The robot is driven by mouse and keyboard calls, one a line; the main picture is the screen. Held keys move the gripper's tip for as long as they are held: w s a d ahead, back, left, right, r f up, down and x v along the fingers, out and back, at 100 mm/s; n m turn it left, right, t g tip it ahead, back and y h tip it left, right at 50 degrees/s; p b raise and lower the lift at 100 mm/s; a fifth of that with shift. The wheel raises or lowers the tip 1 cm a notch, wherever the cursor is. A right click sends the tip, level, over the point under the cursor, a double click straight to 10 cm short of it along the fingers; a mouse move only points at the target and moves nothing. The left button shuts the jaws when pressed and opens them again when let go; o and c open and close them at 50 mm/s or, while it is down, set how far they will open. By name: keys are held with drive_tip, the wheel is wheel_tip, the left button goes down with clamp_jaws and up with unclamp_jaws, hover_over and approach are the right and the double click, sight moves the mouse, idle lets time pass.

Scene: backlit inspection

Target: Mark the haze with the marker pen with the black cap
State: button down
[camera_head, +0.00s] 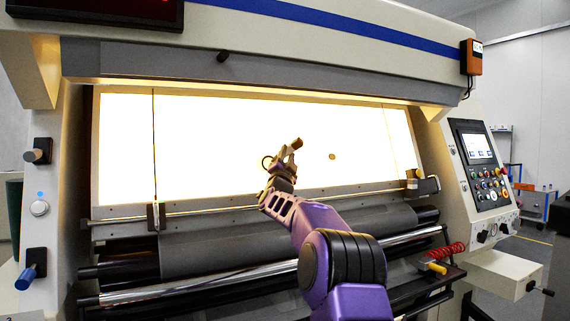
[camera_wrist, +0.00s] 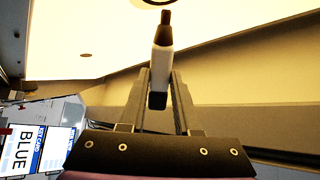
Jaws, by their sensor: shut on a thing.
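My gripper (camera_head: 290,158) is shut on a marker pen (camera_wrist: 162,62) in front of the glowing panel (camera_head: 220,130). In the wrist view the pen has a pale barrel, a narrow dark tip pointing at the panel and a black rear end between the fingers (camera_wrist: 158,98). A dark ring (camera_head: 266,162) shows on the panel just left of my gripper; in the wrist view part of a ring (camera_wrist: 158,3) shows by the pen's tip. I cannot tell if the tip touches the panel. A brown oval spot (camera_head: 332,156) lies right of my gripper. I cannot tell which mark is the haze.
A thin dark vertical rod (camera_head: 154,140) stands before the panel at left. Dark rollers (camera_head: 230,245) and a metal bar run below the panel. A control console (camera_head: 480,165) is at the right. The wrist view shows a label reading BLUE (camera_wrist: 22,150) at lower left.

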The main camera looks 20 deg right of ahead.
sight(296, 144)
drive_tip(key=shift+s+r+b, duration=0.2)
drive_tip(key=shift+s+b, duration=0.65)
drive_tip(key=shift+s, duration=0.2)
drive_tip(key=shift+s+r, duration=0.3)
drive_tip(key=shift+s+d+r, duration=0.1)
drive_tip(key=shift+s+r, duration=0.15)
drive_tip(key=shift+s, duration=0.6)
